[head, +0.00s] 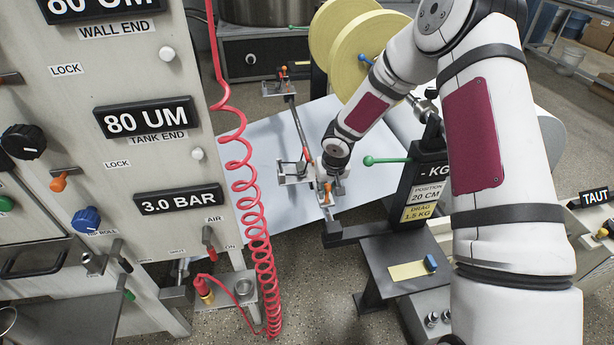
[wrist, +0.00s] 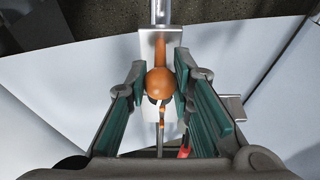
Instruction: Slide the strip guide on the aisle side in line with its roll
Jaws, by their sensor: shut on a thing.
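My gripper (wrist: 160,76) is shut on the orange knob (wrist: 160,84) of a strip guide, with one green-padded finger on each side. The guide's pale metal plate (wrist: 149,44) shows behind the knob, below a metal rod (wrist: 160,12). In the head view, my gripper (head: 331,186) is low over the white sheet, at the near end of a long bar, and partly hides this guide. A second guide with an orange knob (head: 283,72) is at the bar's far end. Two yellow rolls (head: 377,50) stand up to the right; I cannot tell their alignment with the guides.
A panel (head: 105,185) with knobs and displays stands at left, with a coiled red hose (head: 263,255) beside it. A green-knobbed lever (head: 385,160) and a black post labelled KG (head: 422,180) are close right of my gripper. White sheet (head: 262,140) lies beneath.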

